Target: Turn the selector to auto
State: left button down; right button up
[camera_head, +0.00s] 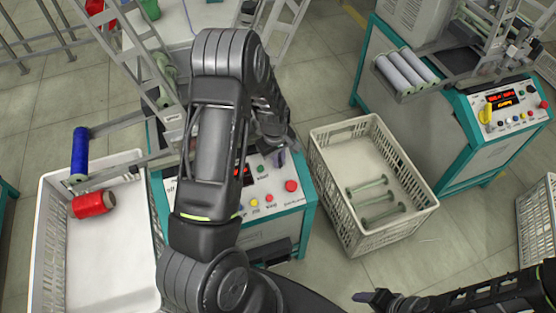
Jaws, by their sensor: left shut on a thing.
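The left machine's control panel (262,198) is in the middle of the head view, partly covered by my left arm. My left gripper (279,157) is at the panel's upper right corner, pointing down. It is shut on the selector, which the fingers mostly hide; its pointer and the setting it stands at cannot be read. A red emergency button (291,185) is just below the gripper and a green button (261,169) is to its left. My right gripper (364,297) is low in the view, over the floor and away from the machine; its jaw opening is unclear.
A white crate (322,178) with several pale bobbins stands right of the machine. Another white crate (51,240) at left holds a red spool (93,204), near a blue spool (80,152). A second machine (449,165) stands at the upper right.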

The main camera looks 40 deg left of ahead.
aim_at(285, 167)
pick_arm(q)
jog(key=m+g+y+b, duration=0.1)
jog(key=m, duration=0.3)
jog(key=shift+w+b, duration=0.15)
jog(key=shift+b, duration=0.15)
jog(key=m+g+y+b, duration=0.1)
jog(key=m, duration=0.3)
jog(key=shift+d, duration=0.1)
jog(key=c, duration=1.5)
grip_release()
jog(key=shift+r, duration=0.1)
jog(key=r, duration=0.2)
jog(key=d+r+b, duration=0.1)
jog(key=r, duration=0.4)
jog(key=shift+w+d+r, duration=0.25)
jog(key=shift+w, duration=0.15)
